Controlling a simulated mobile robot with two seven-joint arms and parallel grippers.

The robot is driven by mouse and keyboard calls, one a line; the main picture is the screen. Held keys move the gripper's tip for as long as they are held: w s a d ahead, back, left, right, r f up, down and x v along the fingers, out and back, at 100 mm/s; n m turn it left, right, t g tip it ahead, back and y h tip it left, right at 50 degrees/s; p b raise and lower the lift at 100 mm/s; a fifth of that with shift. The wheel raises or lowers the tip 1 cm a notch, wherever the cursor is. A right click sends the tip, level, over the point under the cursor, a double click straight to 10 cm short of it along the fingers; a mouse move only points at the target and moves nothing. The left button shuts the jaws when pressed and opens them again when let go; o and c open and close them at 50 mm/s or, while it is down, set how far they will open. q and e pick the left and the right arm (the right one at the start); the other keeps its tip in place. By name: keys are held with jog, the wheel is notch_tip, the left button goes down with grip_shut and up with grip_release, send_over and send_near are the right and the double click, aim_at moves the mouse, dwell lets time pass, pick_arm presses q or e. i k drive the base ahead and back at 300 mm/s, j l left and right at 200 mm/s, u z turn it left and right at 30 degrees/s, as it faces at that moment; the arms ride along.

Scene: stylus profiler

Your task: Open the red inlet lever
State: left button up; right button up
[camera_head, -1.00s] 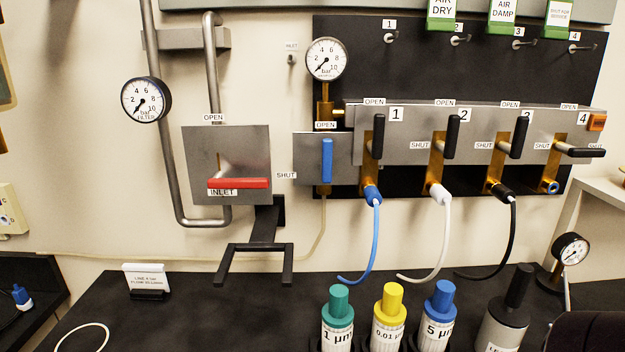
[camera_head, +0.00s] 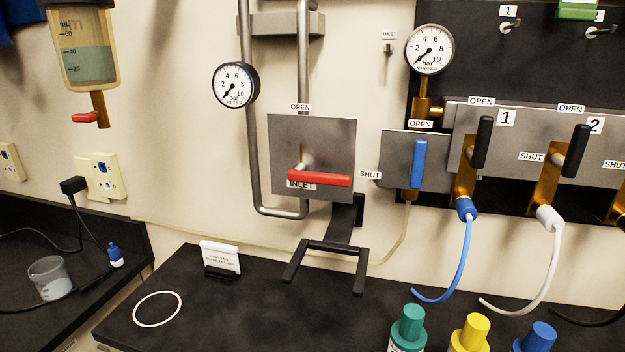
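The red inlet lever (camera_head: 319,179) lies horizontal across the lower part of a grey metal plate (camera_head: 338,135). An OPEN label (camera_head: 300,107) sits at the plate's top and a SHUT label (camera_head: 371,175) is just right of the plate. The lever's red grip points right, toward SHUT. The INLET label (camera_head: 301,185) is partly hidden behind the lever. Neither of my grippers shows in the head view.
A filter gauge (camera_head: 236,85) is left of the plate. A blue lever (camera_head: 418,164) and black-handled valves (camera_head: 482,142) are to the right. A black fork-shaped bracket (camera_head: 335,245) juts out below. The black bench holds a card stand (camera_head: 220,260), a white ring (camera_head: 158,308) and capped bottles.

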aim_at(299, 173)
jog(key=k+j, duration=0.8)
jog(key=j, duration=0.2)
